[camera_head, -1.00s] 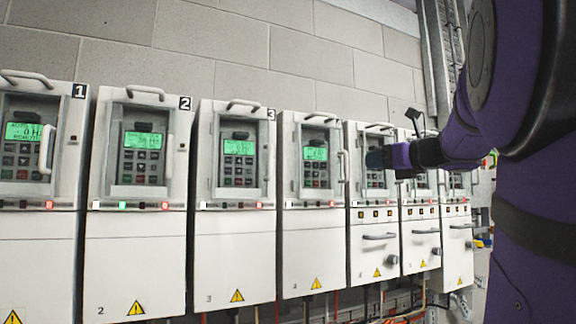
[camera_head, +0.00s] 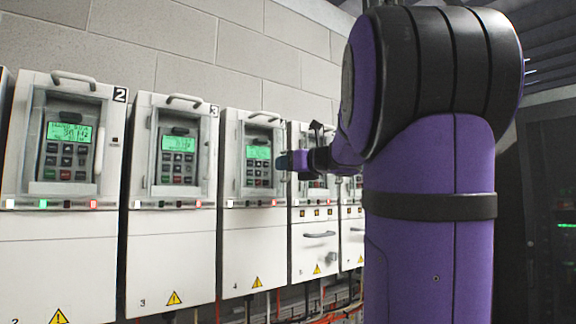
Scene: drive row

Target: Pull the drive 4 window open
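Drive 4 (camera_head: 254,245) is a white cabinet with a small "4" low on its front. Its window (camera_head: 258,155) appears closed over a lit green display and a keypad. A grey handle (camera_head: 264,114) tops the cabinet. My gripper (camera_head: 284,161) appears in front of the right edge of the drive 4 window, where it hides part of that edge and the window's pull handle. I cannot tell whether it touches the handle. Its fingers are small and dark, so I cannot see if they are open or shut.
Drive 3 (camera_head: 171,250) and drive 2 (camera_head: 65,250) stand to the left with lit displays. A cabinet with a drawer-like handle (camera_head: 319,235) stands right of drive 4. My purple arm fills the right centre. A dark rack (camera_head: 555,200) stands at the far right.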

